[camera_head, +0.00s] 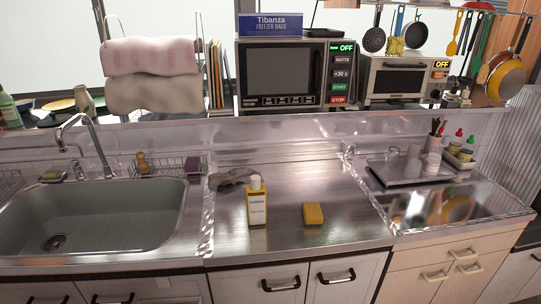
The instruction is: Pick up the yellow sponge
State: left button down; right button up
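The yellow sponge (313,213) lies on the bare steel counter (290,180), right of the middle of the camera_head view. Its top face is yellow-orange and it looks like a small block. A yellow bottle (257,202) with a white cap stands upright to its left, with a gap between them. Neither of my grippers shows in this view, and nothing covers the sponge.
A grey cloth or glove (231,178) lies behind the bottle. The sink (95,215) is at the left. A microwave (285,75) stands behind. The counter around the sponge is clear.

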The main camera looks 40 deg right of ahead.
aim_at(312, 214)
jog(key=l+z, duration=0.1)
jog(key=z, duration=0.85)
